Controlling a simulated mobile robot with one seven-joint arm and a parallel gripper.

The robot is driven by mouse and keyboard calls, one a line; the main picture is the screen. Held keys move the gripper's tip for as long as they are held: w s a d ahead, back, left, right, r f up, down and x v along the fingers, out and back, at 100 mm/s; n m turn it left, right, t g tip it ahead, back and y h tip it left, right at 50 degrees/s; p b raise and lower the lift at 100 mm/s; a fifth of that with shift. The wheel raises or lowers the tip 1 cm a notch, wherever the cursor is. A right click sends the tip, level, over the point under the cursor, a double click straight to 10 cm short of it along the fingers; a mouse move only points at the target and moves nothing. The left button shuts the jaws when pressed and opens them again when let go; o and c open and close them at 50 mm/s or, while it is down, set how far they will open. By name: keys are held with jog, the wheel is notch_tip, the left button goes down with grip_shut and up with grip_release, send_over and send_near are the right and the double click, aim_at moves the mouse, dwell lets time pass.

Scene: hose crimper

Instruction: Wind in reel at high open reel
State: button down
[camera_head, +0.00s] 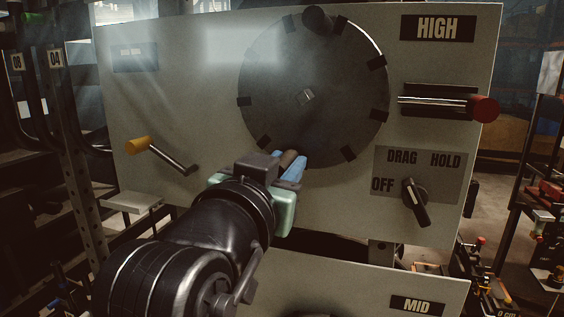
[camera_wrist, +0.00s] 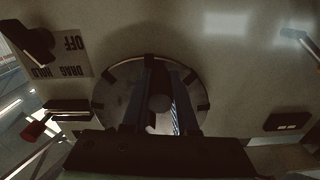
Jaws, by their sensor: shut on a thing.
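The high open reel is a dark round disc (camera_head: 310,75) with black blocks round its rim, on a panel with a HIGH label (camera_head: 437,27). It also shows in the wrist view (camera_wrist: 108,92). A dark knob (camera_head: 318,19) stands out at its top edge. My gripper (camera_head: 289,162) is at the disc's lower left edge, its blue fingers shut on a brownish peg (camera_head: 288,157). The wrist view shows a round end (camera_wrist: 159,103) between the fingers. The fingers hide how the peg joins the disc.
A red-ended lever (camera_head: 483,108) sits in a slot at right. A DRAG/HOLD/OFF selector (camera_head: 415,202) is below it; its setting is unclear. A yellow-handled crank (camera_head: 138,145) sticks out at left. A MID panel (camera_head: 390,285) is below. Racks stand at both sides.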

jog(key=d+n, duration=0.1)
jog(key=d+n+p, duration=0.1)
jog(key=shift+s+d+n+p, duration=0.15)
jog(key=shift+s+n+p, duration=0.15)
jog(key=shift+s+n, duration=0.1)
jog(key=d+n+p, duration=0.2)
jog(key=shift+s+r+n, duration=0.15)
jog(key=shift+s+n, duration=0.1)
jog(key=shift+n, duration=0.15)
jog(key=d+n+p, duration=0.1)
jog(key=d+r+n+p, duration=0.1)
jog(key=n, duration=0.1)
jog(key=shift+s+d+r, duration=0.1)
jog(key=shift+s+r, duration=0.05)
jog(key=shift+s, duration=0.25)
jog(key=shift+s+d+r+p, duration=0.15)
jog(key=shift+d+r+p, duration=0.2)
jog(key=shift+p, duration=0.1)
jog(key=shift+s+d+r, duration=0.1)
jog(key=shift+r, duration=0.05)
jog(key=c, duration=0.9)
grip_release()
jog(key=shift+o, duration=1.1)
jog(key=shift+f, duration=0.2)
